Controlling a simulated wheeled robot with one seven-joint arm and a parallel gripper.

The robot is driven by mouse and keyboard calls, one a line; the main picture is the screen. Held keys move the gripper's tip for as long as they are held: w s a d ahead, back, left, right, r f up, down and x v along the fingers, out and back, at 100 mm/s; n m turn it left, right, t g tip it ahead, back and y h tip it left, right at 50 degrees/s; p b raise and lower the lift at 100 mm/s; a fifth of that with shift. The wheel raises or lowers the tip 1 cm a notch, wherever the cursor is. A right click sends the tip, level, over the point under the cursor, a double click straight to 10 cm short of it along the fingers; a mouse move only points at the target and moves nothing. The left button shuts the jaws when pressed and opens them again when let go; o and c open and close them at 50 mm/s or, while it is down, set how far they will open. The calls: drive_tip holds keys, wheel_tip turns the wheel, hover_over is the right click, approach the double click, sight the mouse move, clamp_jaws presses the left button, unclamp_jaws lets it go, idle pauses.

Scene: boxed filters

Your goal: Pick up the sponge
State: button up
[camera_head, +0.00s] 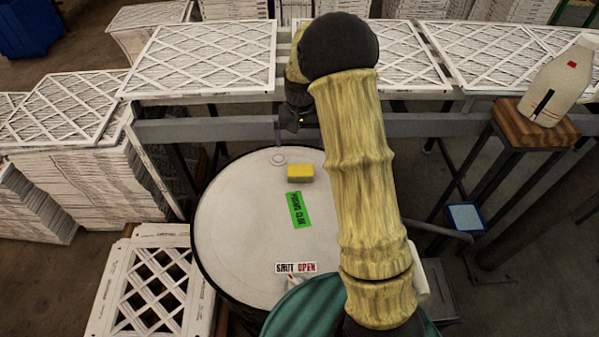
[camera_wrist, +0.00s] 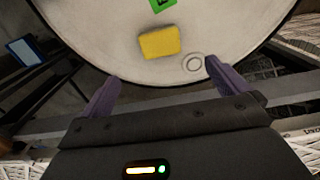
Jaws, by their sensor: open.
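A yellow sponge (camera_head: 299,173) lies on the round white drum top (camera_head: 235,225), near its far edge. It also shows in the wrist view (camera_wrist: 159,42), ahead of my gripper and between the lines of its fingers. My gripper (camera_wrist: 160,82) is open, with its two purple fingers apart and nothing between them. It is above and short of the sponge, not touching it. In the head view my arm hides much of the gripper, and only part of its dark end (camera_head: 292,112) shows.
A green label (camera_head: 298,210) and a shut/open label (camera_head: 296,267) lie on the drum top. A grey rail (camera_head: 210,128) runs behind the drum. Stacked filters (camera_head: 210,55) stand beyond. A white jug (camera_head: 560,82) stands on a wooden block at right. The drum top's left side is clear.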

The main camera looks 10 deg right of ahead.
drive_tip(key=p, duration=0.2)
approach(301, 169)
drive_tip(key=f, duration=0.5)
drive_tip(key=shift+s+a+f, duration=0.15)
drive_tip(key=shift+s, duration=0.05)
drive_tip(key=shift+f+p, duration=0.1)
drive_tip(key=shift+p, duration=0.2)
drive_tip(key=shift+w+f+p, duration=0.2)
drive_tip(key=shift+f+p, duration=1.05)
drive_tip(key=shift+f, duration=1.25)
drive_tip(key=c, duration=1.1)
wheel_tip(301, 169, up, 10)
drive_tip(key=b, duration=0.3)
